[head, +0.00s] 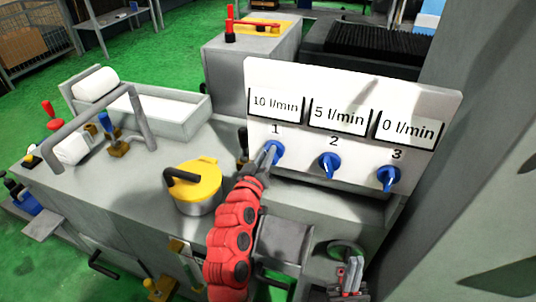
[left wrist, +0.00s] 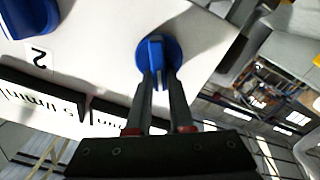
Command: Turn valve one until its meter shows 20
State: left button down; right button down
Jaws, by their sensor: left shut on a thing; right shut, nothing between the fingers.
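A white panel (head: 352,90) carries three blue valves labelled 1, 2 and 3, each below its own meter. Meter one (head: 276,103) reads 10 l/min. Valve one (head: 274,151) is below it, and my left gripper (head: 268,157) is shut on its handle. In the left wrist view, both fingers (left wrist: 161,88) are on either side of the raised blue grip of valve one (left wrist: 157,50). My right gripper (head: 353,265) is low at the bottom right of the head view, shut and empty, away from the panel.
Valve two (head: 329,164) with meter 5 l/min (head: 339,118) and valve three (head: 389,178) with meter 0 l/min (head: 409,130) are right of valve one. A yellow-lidded pot (head: 197,188) stands left of my left arm on the grey machine top (head: 120,180).

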pick_arm(q)
jog(key=n, duration=0.5)
jog(key=shift+w+a+f+n, duration=0.1)
jog(key=shift+a+f+n, duration=0.2)
jog(key=shift+f+n, duration=0.1)
dwell(0.4)
jog(key=c, duration=0.8)
grip_release()
jog(key=p+v, duration=0.4)
jog(key=v, duration=1.3)
jog(key=shift+s+p, duration=0.2)
jog(key=shift+p, duration=0.2)
